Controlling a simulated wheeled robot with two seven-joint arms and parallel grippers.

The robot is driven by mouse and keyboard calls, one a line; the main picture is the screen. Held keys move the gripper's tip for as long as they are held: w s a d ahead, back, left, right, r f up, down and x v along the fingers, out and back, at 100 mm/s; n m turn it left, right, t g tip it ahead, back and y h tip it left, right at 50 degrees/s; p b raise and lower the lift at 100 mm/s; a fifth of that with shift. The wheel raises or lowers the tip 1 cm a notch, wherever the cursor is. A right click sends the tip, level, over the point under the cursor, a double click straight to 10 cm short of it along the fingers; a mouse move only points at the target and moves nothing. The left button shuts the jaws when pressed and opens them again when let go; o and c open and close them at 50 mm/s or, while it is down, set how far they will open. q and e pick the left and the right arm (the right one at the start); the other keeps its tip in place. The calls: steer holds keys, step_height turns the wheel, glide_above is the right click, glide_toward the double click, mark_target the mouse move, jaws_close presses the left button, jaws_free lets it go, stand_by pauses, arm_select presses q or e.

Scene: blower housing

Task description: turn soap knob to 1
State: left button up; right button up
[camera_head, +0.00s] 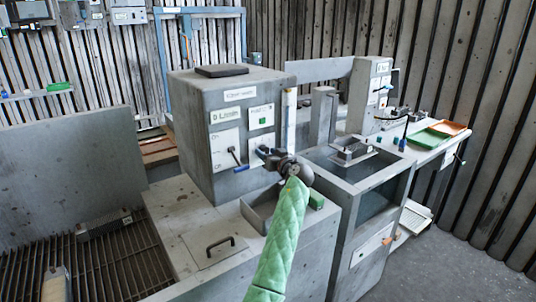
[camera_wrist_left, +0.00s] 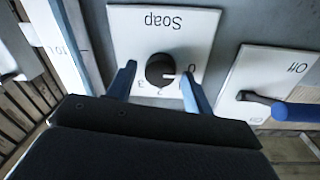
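The black round soap knob (camera_wrist_left: 160,70) sits on a white plate (camera_wrist_left: 125,22) labelled "Soap", upside down in the left wrist view. Its white mark points right in that view, close to the 0. The digits 2 and 3 show below the knob. My left gripper (camera_wrist_left: 158,88) is open, with one blue finger on each side of the knob; a gap shows between each finger and the knob. In the head view my left gripper (camera_head: 268,158) is at the front of the grey machine box (camera_head: 200,110), and the knob cannot be made out there. My right gripper is not in view.
An On/Off plate (camera_wrist_left: 290,65) with a blue-handled lever (camera_wrist_left: 298,111) is close beside the soap plate. A scaled upright tube (camera_head: 290,115) stands on the other side. A sink unit (camera_head: 370,190) stands to the right.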

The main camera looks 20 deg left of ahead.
arm_select(q)
steer(key=c, duration=0.8)
